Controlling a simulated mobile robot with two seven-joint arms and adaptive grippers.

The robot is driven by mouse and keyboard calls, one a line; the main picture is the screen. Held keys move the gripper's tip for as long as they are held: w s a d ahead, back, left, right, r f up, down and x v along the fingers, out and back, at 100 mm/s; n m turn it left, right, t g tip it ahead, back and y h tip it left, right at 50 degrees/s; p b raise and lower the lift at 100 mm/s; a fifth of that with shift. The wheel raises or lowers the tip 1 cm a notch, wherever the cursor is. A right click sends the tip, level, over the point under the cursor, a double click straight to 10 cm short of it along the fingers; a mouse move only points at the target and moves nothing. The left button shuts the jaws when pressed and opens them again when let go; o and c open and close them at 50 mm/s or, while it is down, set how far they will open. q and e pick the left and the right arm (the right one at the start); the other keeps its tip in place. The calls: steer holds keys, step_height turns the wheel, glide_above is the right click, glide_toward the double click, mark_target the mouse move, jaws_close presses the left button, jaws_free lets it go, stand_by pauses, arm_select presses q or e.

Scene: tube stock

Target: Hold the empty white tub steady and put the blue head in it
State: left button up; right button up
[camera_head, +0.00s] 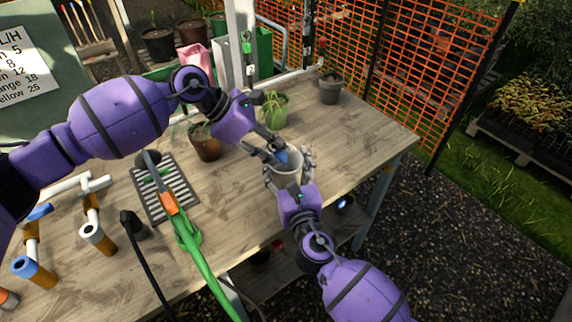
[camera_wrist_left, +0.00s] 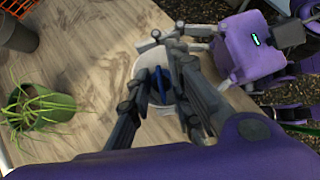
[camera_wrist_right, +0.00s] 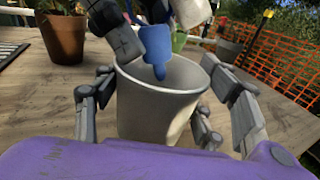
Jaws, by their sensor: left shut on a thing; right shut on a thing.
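The white tub (camera_head: 288,172) stands near the right end of the wooden table. My right gripper (camera_head: 288,180) is shut around its sides; in the right wrist view the tub (camera_wrist_right: 150,118) is upright between the fingers. My left gripper (camera_head: 268,150) is above the tub's mouth, shut on the blue head (camera_head: 282,157). In the right wrist view the blue head (camera_wrist_right: 156,47) hangs at the tub's opening, its narrow end pointing down inside the rim. In the left wrist view the blue head (camera_wrist_left: 158,85) is between the fingers over the tub. The tub's floor is hidden.
A green pot with a plant (camera_head: 273,110), a brown pot (camera_head: 205,143) and a grey pot (camera_head: 330,88) stand behind the tub. A slatted drain tray (camera_head: 165,188), a green hose (camera_head: 205,264) and several pipe pieces lie to the left. The table's right end is clear.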

arm_select(q)
steer(key=o, duration=0.9)
steer(key=shift+a, duration=0.1)
steer(key=v, duration=1.2)
steer(key=shift+r, duration=0.1)
arm_select(e)
steer(key=o, duration=1.2)
